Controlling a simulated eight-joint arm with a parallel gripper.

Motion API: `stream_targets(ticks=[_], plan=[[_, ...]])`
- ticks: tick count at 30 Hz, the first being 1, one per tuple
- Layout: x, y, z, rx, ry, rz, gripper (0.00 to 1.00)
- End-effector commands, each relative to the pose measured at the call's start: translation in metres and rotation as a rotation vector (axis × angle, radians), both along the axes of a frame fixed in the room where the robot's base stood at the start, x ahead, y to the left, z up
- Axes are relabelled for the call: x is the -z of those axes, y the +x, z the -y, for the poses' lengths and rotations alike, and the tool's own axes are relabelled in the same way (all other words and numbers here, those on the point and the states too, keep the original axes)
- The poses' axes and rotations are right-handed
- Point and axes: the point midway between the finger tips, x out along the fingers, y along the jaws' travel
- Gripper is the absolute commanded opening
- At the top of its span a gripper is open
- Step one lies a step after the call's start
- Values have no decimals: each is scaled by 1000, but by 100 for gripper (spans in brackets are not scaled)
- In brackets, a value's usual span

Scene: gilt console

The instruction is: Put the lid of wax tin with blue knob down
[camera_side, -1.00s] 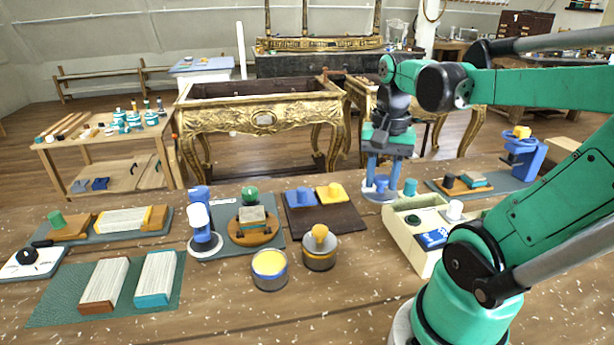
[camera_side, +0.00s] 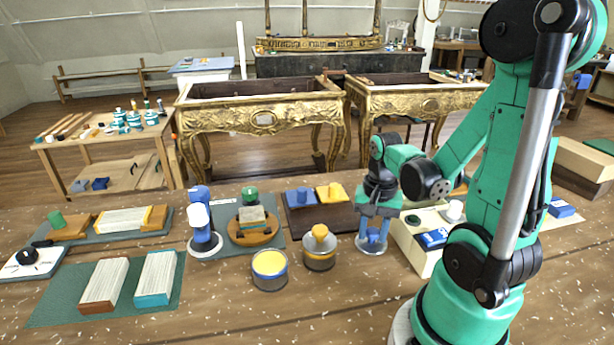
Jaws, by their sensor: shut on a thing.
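My gripper (camera_side: 372,237) points down, right of the tins, with its blue fingers shut on the blue knob of a grey lid (camera_side: 361,250). The lid looks level and is at or just above the wooden tabletop; I cannot tell if it touches. The fingers hide most of the knob. A grey tin with a blue band (camera_side: 269,280) stands open at left, with yellow wax (camera_side: 269,263) showing. Between it and my gripper stands a second tin with a yellow band (camera_side: 320,261), capped by a lid with a yellow knob (camera_side: 320,233).
A cream box (camera_side: 418,262) with a blue block stands close to the right of my gripper. A dark board (camera_side: 335,222) with blue and yellow blocks lies behind the tins. The table (camera_side: 330,310) in front of the tins is clear.

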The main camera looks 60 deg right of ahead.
Motion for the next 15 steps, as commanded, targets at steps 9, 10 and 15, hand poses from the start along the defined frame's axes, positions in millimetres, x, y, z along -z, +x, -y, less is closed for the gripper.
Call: stream_targets(ticks=[9,10,15], plan=[[17,-1,-1,0,0,0,0],[17,-1,-1,0,0,0,0],[17,-1,-1,0,0,0,42]])
